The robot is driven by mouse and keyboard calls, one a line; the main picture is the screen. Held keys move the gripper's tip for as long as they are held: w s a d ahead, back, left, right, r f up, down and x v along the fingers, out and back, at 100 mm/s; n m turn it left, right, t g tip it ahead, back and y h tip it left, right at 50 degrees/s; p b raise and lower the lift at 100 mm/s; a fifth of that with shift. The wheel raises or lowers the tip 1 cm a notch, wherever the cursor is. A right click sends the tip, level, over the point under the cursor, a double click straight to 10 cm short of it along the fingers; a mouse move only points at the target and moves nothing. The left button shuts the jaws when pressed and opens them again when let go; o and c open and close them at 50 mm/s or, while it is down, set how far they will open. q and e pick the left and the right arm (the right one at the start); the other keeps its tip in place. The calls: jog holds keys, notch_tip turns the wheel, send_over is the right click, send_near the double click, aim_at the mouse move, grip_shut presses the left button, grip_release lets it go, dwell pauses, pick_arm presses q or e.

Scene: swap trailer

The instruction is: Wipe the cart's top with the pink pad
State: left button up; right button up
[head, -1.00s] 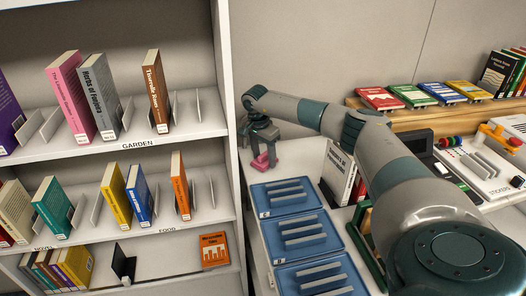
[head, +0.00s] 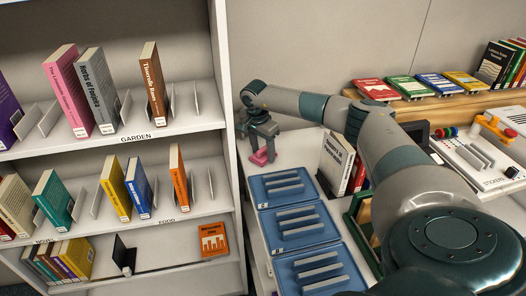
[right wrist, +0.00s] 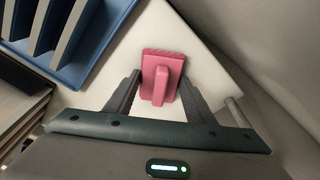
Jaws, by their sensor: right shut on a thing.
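The pink pad (head: 261,157) is at the far left end of the white cart top (head: 293,148) in the head view. In the right wrist view the pad (right wrist: 162,75) has a raised pink handle, and it sits flat against the white surface as far as I can see. My right gripper (head: 264,148) reaches down over the pad, with its fingers on either side of the handle, shut on it. The fingers also show in the right wrist view (right wrist: 157,92). My left gripper is not in view.
Blue slotted trays (head: 285,186) stand in a row in front of the pad. Upright books (head: 336,162) stand right of them. A bookshelf (head: 180,127) is close on the left. A wooden ledge (head: 425,112) with several books lies at the back right.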

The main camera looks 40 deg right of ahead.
jog(key=shift+f, duration=0.1)
jog(key=shift+w+d+b, duration=0.25)
jog(key=shift+w+b, duration=0.15)
jog(key=shift+w, duration=0.1)
jog(key=shift+w+d+b, duration=0.25)
jog(key=shift+w+b, duration=0.15)
jog(key=shift+w, duration=0.1)
jog(key=shift+w+d+b, duration=0.45)
jog(key=shift+w, duration=0.35)
jog(key=shift+r, duration=0.2)
jog(key=shift+r+p, duration=2.15)
jog(key=shift+r, duration=0.85)
jog(key=shift+r+p, duration=1.15)
jog(key=shift+r, duration=0.35)
